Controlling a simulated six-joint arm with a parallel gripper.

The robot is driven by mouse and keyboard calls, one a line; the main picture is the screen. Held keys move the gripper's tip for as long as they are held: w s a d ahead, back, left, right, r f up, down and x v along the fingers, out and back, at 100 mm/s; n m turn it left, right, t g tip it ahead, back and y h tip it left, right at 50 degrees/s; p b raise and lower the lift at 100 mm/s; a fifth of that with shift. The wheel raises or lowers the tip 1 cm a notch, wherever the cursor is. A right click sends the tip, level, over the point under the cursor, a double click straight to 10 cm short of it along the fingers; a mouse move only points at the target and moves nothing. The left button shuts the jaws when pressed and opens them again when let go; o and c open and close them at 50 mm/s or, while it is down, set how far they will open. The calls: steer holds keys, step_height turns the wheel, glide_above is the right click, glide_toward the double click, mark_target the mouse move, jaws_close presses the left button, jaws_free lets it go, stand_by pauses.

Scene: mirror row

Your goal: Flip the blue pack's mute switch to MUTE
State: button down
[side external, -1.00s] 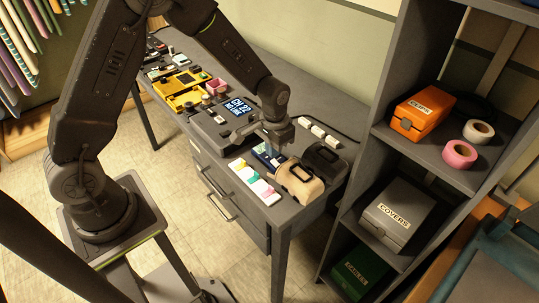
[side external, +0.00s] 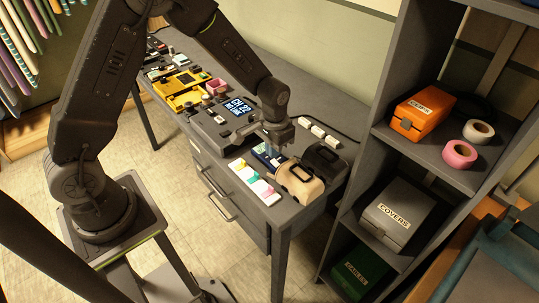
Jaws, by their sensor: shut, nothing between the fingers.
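The blue pack (side external: 258,156) lies on the grey desk between the display unit and the tan case. My gripper (side external: 269,151) points down over the blue pack, with its fingers shut and nothing between them. The fingertips are at or just above the pack; I cannot tell whether they touch it. The mute switch is too small and too covered by my gripper to make out, so its position does not show.
A display unit (side external: 237,106) reading "CH 22" stands left of my gripper. A tan case (side external: 299,183) and a black case (side external: 325,157) stand close on the right. White strips with coloured tabs (side external: 254,182) lie in front. A shelf (side external: 385,150) rises at the right.

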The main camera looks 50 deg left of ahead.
steer(key=shift+f, duration=1.25)
stand_by(0.5)
steer(key=shift+r, duration=3.5)
steer(key=shift+r, duration=0.3)
steer(key=s+r+t, duration=0.2)
steer(key=s+r, duration=0.5)
steer(key=r, duration=0.6)
steer(key=s+r+t, duration=0.1)
steer(key=s+r, duration=0.2)
steer(key=s, duration=0.4)
steer(key=s+r+t, duration=0.2)
steer(key=s+r, duration=0.1)
steer(key=s, duration=0.4)
steer(key=shift+t, duration=0.3)
